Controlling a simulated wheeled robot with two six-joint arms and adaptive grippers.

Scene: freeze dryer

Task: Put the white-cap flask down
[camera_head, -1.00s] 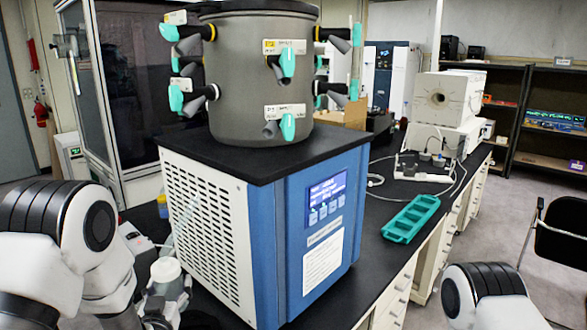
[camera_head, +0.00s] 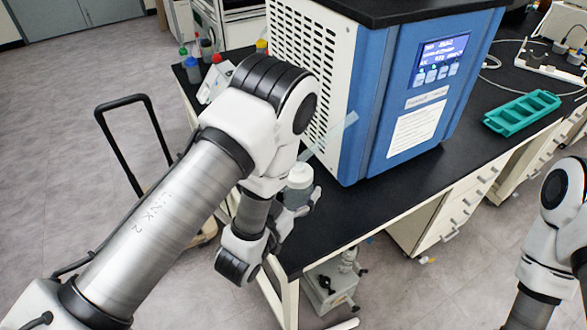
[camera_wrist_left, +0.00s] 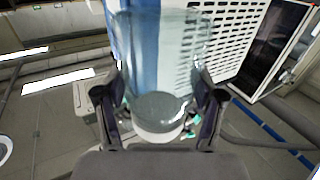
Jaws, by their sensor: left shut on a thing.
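The white-cap flask (camera_head: 299,184) is in front of the freeze dryer's left side, near the bench's left edge in the head view. Its white cap is up there. My left gripper (camera_head: 296,208) is at the flask, partly hidden by my own arm. In the left wrist view the clear flask body (camera_wrist_left: 165,55) stands between the two fingers of my left gripper (camera_wrist_left: 160,106), which are shut on it. I cannot tell whether the flask touches the bench. My right arm shows at the right edge of the head view; its gripper is out of view.
The blue and white freeze dryer (camera_head: 372,110) stands on the black bench (camera_head: 400,190). A teal tray (camera_head: 520,112) lies to its right. Several small bottles (camera_head: 193,70) stand at the bench's back left. A black-handled cart (camera_head: 125,102) is on the floor at left. The bench front is clear.

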